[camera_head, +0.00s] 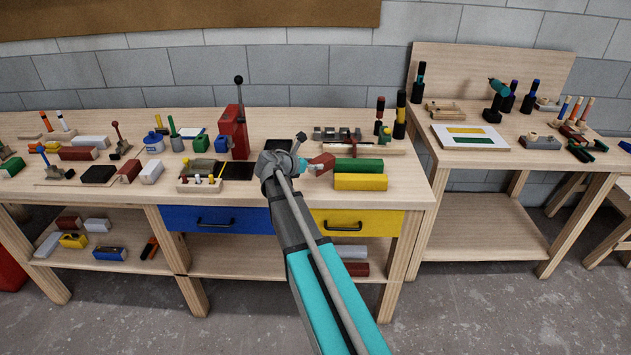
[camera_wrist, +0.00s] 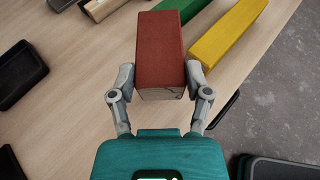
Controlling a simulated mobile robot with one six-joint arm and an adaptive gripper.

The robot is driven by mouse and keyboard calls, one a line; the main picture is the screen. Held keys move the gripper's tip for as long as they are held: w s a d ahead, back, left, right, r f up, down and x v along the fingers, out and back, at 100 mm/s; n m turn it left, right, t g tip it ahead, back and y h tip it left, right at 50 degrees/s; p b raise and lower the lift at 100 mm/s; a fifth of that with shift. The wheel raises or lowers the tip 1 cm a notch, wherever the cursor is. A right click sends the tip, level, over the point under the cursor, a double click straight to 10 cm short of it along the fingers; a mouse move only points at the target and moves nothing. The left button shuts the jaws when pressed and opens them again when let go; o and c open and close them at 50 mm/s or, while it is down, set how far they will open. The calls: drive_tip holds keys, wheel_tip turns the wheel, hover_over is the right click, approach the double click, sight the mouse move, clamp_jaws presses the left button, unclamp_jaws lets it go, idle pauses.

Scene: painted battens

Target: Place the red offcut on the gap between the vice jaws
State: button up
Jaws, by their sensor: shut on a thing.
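The red offcut (camera_head: 321,163) is a short block, held above the bench just left of the green and yellow battens. In the wrist view the red offcut (camera_wrist: 160,42) fills the space between the two fingers of my gripper (camera_wrist: 160,78), which is shut on its sides. My gripper (camera_head: 303,164) shows small in the head view, partly hidden by my arm. A grey metal fixture with blocky parts (camera_head: 330,134), perhaps the vice, stands behind the offcut on the bench. Its jaw gap is too small to make out.
A green batten (camera_head: 358,165) and a yellow batten (camera_head: 360,182) lie right of my gripper. A tall red tool with a black lever (camera_head: 233,132) stands to the left. Dark bottles (camera_head: 399,118) stand at the back right. Bare bench lies left of the offcut (camera_wrist: 75,100).

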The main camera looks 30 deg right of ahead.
sight(312, 174)
drive_tip(key=shift+w+d+f, duration=0.1)
drive_tip(key=shift+d+f, duration=0.35)
drive_tip(key=shift+f, duration=0.05)
drive_tip(key=shift+w+d+f+b, duration=0.1)
drive_tip(key=shift+d+f+b, duration=0.35)
drive_tip(key=shift+f+b, duration=1.6)
drive_tip(key=shift+b, duration=0.2)
drive_tip(key=shift+f, duration=0.15)
drive_tip(key=o, duration=1.2)
drive_tip(key=shift+r, duration=0.2)
